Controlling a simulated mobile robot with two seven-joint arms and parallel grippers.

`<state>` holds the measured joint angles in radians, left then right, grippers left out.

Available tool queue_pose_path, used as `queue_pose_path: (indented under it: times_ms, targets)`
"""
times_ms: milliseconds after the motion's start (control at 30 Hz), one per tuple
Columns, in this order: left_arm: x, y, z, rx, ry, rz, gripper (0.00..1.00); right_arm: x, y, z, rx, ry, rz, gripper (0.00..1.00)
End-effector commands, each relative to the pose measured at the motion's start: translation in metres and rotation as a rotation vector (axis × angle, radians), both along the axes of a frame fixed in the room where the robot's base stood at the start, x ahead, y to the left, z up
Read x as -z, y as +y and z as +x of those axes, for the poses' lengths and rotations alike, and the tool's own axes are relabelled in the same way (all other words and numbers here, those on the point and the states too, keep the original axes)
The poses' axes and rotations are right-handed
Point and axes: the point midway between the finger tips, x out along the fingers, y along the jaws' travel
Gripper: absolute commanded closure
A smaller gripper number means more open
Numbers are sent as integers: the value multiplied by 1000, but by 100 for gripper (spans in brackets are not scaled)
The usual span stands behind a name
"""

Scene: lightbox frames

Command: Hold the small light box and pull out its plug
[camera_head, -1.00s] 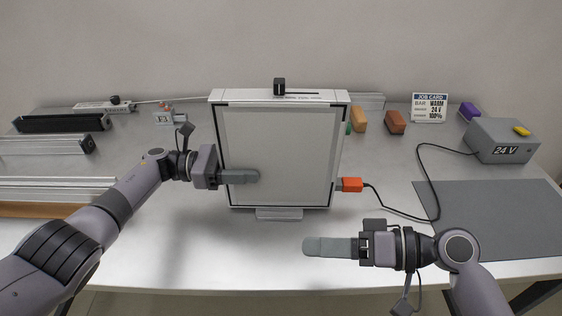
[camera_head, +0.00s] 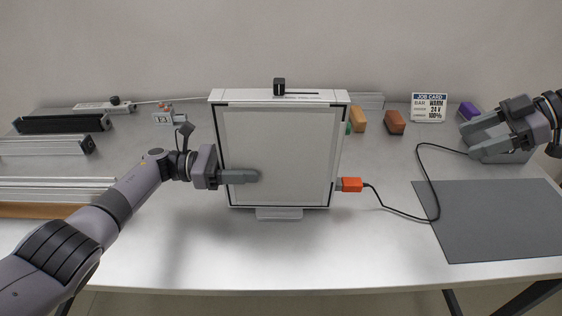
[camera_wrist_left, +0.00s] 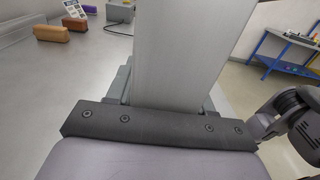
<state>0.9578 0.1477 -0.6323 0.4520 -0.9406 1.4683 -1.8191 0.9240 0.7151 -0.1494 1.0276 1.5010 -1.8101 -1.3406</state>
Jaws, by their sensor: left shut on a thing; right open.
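The light box (camera_head: 280,150) stands upright on a small foot at the middle of the table, its pale panel framed in black. In the left wrist view its edge (camera_wrist_left: 180,50) runs up between my fingers. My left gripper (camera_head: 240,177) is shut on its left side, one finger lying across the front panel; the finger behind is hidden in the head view. The orange plug (camera_head: 350,185) sits at the lower right side of the box, with a black cable leading right. My right gripper (camera_head: 474,137) is open at the far right, over the grey 24 V supply (camera_head: 508,157), mostly covering it.
A grey mat (camera_head: 500,220) lies at the right front. Behind the box stand tan (camera_head: 359,121) and brown (camera_head: 395,122) blocks and a job card (camera_head: 429,107). A purple block (camera_head: 468,110) is near the supply. Metal bars (camera_head: 45,147) lie at the left. The front middle is clear.

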Motion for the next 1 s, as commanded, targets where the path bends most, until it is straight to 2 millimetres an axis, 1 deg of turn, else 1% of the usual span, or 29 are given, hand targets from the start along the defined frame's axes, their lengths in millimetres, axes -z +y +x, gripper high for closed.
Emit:
queue_pose_path:
  times_ms: [33, 100, 200, 300, 400, 500, 600, 767, 1000]
  targets:
    - [-1, -1, 0, 2, -2, -2, 87, 3, 25, 6, -39, 26, -41, 38]
    - [-1, -1, 0, 2, -2, -2, 87, 7, 53, 12, -74, 62, -108, 38]
    - [-1, 0, 0, 1, -2, -2, 87, 12, 91, 17, -116, 101, -209, 38]
    - [-1, 0, 0, 1, -1, -2, 87, 13, 121, 20, -147, 120, -304, 38]
    - [-1, 0, 0, 1, -1, -2, 87, 14, 144, 22, -165, 128, -381, 38]
    - [-1, 0, 0, 1, -1, -2, 87, 14, 158, 22, -174, 129, -435, 38]
    - [-1, 0, 0, 1, -1, -2, 87, 15, 166, 22, -179, 130, -464, 38]
    - [-1, 0, 0, 1, -1, -2, 87, 20, 170, 22, -179, 132, -476, 38]
    - [-1, 0, 0, 1, -1, -2, 87, 41, 178, 22, -181, 132, -473, 38]
